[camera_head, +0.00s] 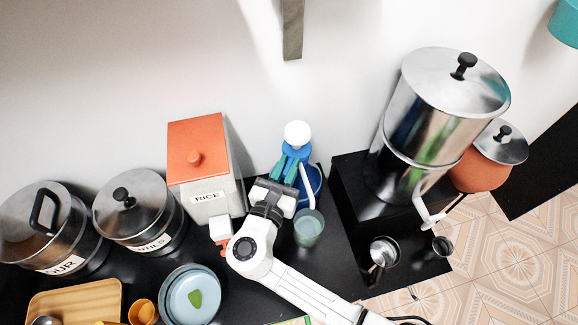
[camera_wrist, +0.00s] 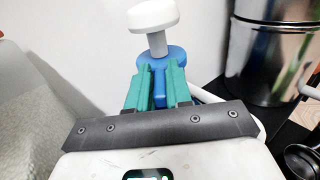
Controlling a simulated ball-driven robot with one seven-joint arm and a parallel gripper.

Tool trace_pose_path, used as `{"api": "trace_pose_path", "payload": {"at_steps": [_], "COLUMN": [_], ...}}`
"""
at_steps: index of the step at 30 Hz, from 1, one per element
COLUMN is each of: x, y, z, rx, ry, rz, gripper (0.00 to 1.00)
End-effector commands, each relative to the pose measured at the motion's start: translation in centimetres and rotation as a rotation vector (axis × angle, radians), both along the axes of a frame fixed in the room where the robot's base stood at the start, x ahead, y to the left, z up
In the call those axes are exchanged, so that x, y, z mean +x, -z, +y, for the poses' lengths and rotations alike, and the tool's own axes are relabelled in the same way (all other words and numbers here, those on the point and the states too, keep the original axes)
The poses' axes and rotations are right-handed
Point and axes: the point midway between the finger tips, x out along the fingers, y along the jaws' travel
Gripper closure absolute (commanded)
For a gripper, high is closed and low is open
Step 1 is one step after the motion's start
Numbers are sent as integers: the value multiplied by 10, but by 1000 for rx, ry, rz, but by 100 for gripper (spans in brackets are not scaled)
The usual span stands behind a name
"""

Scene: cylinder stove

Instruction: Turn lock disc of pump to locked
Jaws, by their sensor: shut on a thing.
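The pump has a white round knob (camera_head: 297,133) on top, and it also shows in the wrist view (camera_wrist: 153,14). Below it, around the white stem, is the blue lock disc (camera_head: 298,149), with a blue tab running toward me in the wrist view (camera_wrist: 158,82). My gripper (camera_head: 289,166) has teal fingers, one on each side of this tab, and is shut on it. The blue pump container (camera_head: 317,181) is partly hidden behind my gripper. I cannot read any lock marking on the disc.
A translucent green cup (camera_head: 309,230) stands below the pump's white spout (camera_head: 306,187). A rice box (camera_head: 205,150) stands to the left. A large steel cylinder (camera_head: 440,110) stands right on a black stand. A wall is close behind the pump.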

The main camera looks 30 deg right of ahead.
Motion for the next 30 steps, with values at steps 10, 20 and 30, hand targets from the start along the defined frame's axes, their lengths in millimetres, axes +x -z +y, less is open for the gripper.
{"api": "trace_pose_path", "payload": {"at_steps": [10,20,30], "x": [4,4,1], "y": [-1,-1,0], "z": [2,2,7], "rx": [1,1,0], "ry": [68,68,65], "rz": [-1,-1,0], "gripper": [100,60,60]}}
